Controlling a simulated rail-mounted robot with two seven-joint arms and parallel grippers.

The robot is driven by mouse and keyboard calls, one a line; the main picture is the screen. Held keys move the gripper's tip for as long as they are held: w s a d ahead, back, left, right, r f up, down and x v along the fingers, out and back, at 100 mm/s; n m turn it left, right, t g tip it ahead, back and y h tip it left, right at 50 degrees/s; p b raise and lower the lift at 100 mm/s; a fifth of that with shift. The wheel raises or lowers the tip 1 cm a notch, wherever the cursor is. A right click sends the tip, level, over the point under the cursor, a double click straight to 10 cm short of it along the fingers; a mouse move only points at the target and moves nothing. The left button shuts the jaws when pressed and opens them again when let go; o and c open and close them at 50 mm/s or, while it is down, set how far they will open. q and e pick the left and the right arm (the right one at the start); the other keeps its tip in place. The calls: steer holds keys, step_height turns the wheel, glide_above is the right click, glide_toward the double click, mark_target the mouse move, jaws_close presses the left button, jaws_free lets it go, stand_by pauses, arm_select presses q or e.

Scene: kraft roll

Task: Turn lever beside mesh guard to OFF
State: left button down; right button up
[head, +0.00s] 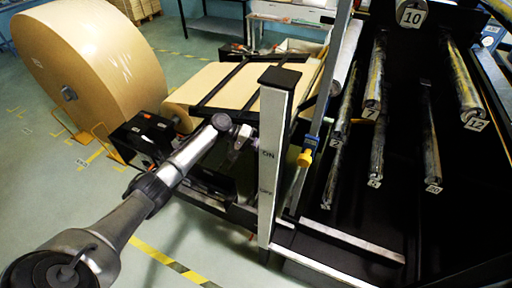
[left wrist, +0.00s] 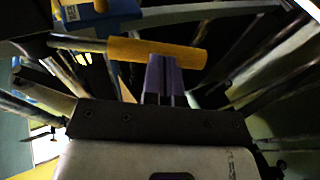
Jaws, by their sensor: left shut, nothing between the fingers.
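The lever has a yellow handle (head: 304,159) on a blue body (head: 309,142), just right of a pale upright post (head: 270,165). The post is marked ON above and, lower down, what reads as OFF. In the head view the handle is about level with ON. In the left wrist view the yellow handle (left wrist: 155,51) lies roughly level across the picture. My left gripper (head: 243,138) is left of the post. Its purple fingers (left wrist: 162,75) are shut and empty, overlapping the handle's lower edge in the picture; I cannot tell whether they touch. My right gripper is not in view.
A large kraft roll (head: 85,65) stands at the left. A brown paper web (head: 225,85) runs behind my gripper. Dark numbered rollers (head: 375,85) fill the right side. Clear green floor (head: 170,225) with yellow-black tape lies at lower left.

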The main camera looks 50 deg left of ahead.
arm_select(q)
steer(key=shift+w+d+f+h, duration=0.1)
steer(key=shift+d+f+h, duration=0.1)
steer(key=shift+f+h, duration=0.1)
steer(key=shift+b, duration=0.35)
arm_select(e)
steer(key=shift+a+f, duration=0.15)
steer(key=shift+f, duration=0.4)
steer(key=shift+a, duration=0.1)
arm_select(q)
steer(key=v, duration=1.4)
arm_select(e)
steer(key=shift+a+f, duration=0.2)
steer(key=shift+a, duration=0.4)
arm_select(q)
steer(key=shift+r, duration=0.1)
